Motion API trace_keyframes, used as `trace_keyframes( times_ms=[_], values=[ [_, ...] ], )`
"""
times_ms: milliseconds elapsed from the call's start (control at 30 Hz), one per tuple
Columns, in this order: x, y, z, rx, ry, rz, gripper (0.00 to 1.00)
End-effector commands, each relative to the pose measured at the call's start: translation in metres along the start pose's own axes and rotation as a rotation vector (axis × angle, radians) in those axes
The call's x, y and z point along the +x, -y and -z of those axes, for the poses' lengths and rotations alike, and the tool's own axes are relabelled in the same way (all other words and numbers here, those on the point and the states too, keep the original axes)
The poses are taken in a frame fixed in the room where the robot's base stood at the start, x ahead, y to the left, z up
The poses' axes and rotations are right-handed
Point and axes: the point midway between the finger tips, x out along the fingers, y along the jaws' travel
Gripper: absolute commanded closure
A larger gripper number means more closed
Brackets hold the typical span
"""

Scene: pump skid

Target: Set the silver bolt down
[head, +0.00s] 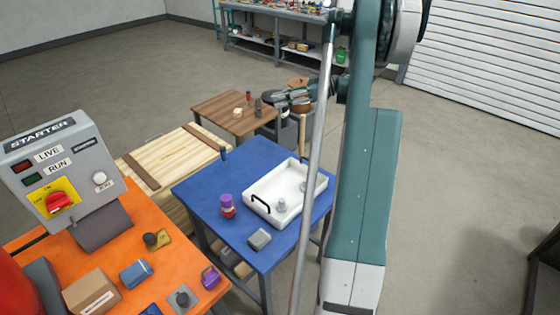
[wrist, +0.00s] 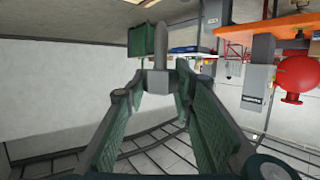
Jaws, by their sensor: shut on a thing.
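My gripper (wrist: 157,82) is shut on a grey, round-ended shaft, which I take for the silver bolt (wrist: 160,50). The bolt stands out beyond the fingertips in the wrist view, and its lower part is partly hidden between them. In the head view my gripper (head: 284,98) is small, near the right side of the brown wooden table (head: 212,105). The bolt cannot be made out clearly there.
A blue table (head: 205,185) holds a white tray (head: 260,207) with small grey parts in it, a purple-and-red item (head: 227,206) and a grey block (head: 259,239). A pale wooden bench (head: 175,160) and an orange table (head: 190,264) with a starter box (head: 62,170) stand left.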

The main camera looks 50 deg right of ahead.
Motion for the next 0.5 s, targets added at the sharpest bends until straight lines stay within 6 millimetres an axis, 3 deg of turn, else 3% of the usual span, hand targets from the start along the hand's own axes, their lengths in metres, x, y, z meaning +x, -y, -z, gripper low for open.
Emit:
trace_keyframes(
  times_ms=[267,500],
  values=[
    [0.014,0.000,-0.044,0.000,0.000,0.000,0.87],
    [0.032,0.000,-0.102,0.000,0.000,-0.001,0.87]
  ],
)
